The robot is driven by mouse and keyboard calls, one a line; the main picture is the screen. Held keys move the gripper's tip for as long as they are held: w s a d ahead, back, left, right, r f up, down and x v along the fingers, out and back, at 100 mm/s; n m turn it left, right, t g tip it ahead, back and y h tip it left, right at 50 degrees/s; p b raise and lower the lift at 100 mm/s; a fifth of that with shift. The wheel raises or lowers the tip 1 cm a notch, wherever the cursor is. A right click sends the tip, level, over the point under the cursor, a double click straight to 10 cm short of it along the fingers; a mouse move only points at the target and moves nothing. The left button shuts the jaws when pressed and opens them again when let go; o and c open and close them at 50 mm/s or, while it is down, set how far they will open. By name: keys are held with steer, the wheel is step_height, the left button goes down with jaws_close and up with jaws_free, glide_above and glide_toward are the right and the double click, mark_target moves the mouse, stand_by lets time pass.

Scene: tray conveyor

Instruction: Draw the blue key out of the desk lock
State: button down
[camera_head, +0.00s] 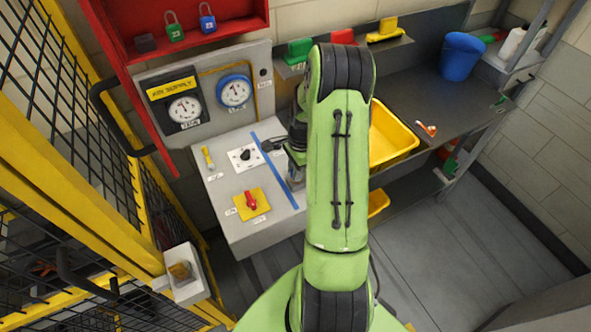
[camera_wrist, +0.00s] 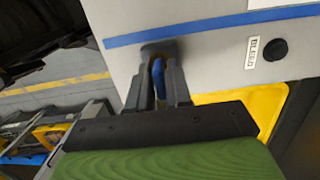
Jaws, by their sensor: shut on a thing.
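The blue key (camera_wrist: 158,75) shows in the wrist view as a narrow blue piece between the two dark fingers of my gripper (camera_wrist: 160,85). My gripper is shut on it, close against the light grey desk (camera_wrist: 215,60). The fingers hide the lock and the key's lower part, so I cannot tell how deep the key sits. In the head view the desk (camera_head: 222,190) has a blue stripe (camera_head: 274,170). There my arm covers the key and most of my gripper, which is at the desk's right side.
The desk top carries a black selector knob (camera_head: 245,155) and a red handle on a yellow plate (camera_head: 250,202). A gauge panel (camera_head: 265,82) stands behind. A yellow bin (camera_head: 395,137) is to the right. A yellow mesh fence (camera_head: 95,180) stands at the left. The wrist view shows a black button (camera_wrist: 273,49).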

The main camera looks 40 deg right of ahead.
steer(key=shift+r+p, duration=0.7)
steer(key=shift+r, duration=0.45)
step_height(320, 180, up, 2)
steer(key=shift+p, duration=0.75)
steer(key=shift+r, duration=1.05)
